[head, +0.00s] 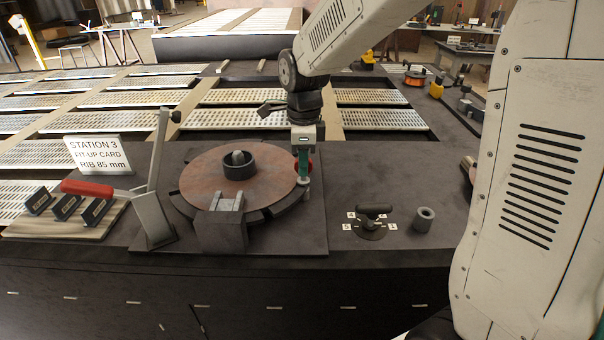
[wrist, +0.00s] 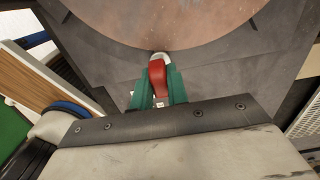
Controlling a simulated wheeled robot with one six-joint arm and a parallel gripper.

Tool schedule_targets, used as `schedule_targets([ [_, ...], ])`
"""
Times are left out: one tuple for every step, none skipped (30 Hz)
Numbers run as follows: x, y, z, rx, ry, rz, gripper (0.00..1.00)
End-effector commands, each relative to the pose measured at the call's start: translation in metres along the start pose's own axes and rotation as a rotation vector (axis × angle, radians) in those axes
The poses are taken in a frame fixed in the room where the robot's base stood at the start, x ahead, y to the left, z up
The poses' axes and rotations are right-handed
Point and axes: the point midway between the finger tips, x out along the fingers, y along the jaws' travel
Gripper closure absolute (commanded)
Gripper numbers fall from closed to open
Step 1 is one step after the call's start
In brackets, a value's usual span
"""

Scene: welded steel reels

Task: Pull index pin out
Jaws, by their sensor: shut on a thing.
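The index pin (wrist: 157,72) has a red knob and shows at the rim of the round brown plate (wrist: 165,22) in the wrist view. My gripper (wrist: 158,88) has green fingers, one on each side of the red knob, and is shut on it. In the head view my gripper (head: 303,168) points down at the right edge of the brown plate (head: 205,172), and a bit of the red knob (head: 311,166) shows beside the fingers. A pale rounded end shows just past the knob in the wrist view. I cannot tell how deep the pin sits.
A dark ring (head: 239,166) stands on the plate. A steel block (head: 221,228) is at its front and an upright lever (head: 153,200) at its left. A dial (head: 369,225) and a small sleeve (head: 424,219) lie at right.

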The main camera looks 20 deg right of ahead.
Motion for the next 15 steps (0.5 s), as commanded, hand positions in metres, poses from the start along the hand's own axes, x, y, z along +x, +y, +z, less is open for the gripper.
schedule_targets([
  [-0.0008, -0.0001, 0.0000, 0.000, 0.000, -0.001, 1.00],
  [-0.0012, -0.0001, 0.0000, 0.000, 0.000, 0.000, 1.00],
  [-0.0018, -0.0001, 0.0000, 0.000, 0.000, 0.000, 1.00],
  [-0.0022, -0.0001, 0.0000, 0.000, 0.000, 0.000, 1.00],
  [-0.0027, -0.0001, 0.0000, 0.000, 0.000, 0.000, 1.00],
  [-0.0033, -0.0001, 0.0000, 0.000, 0.000, 0.000, 1.00],
  [-0.0038, -0.0001, 0.0000, 0.000, 0.000, 0.000, 1.00],
  [-0.0042, -0.0001, 0.0000, 0.000, 0.000, 0.000, 1.00],
  [-0.0048, -0.0001, 0.0000, 0.000, 0.000, 0.000, 1.00],
  [-0.0053, -0.0001, 0.0000, 0.000, 0.000, 0.000, 1.00],
  [-0.0058, -0.0002, 0.0000, 0.000, 0.000, -0.001, 1.00],
  [-0.0064, -0.0002, 0.0000, 0.000, 0.000, -0.001, 1.00],
  [-0.0069, -0.0002, 0.0001, 0.000, 0.000, -0.001, 1.00],
  [-0.0073, -0.0002, 0.0001, 0.000, 0.000, -0.001, 1.00],
  [-0.0080, -0.0003, 0.0001, 0.000, -0.001, -0.001, 1.00],
])
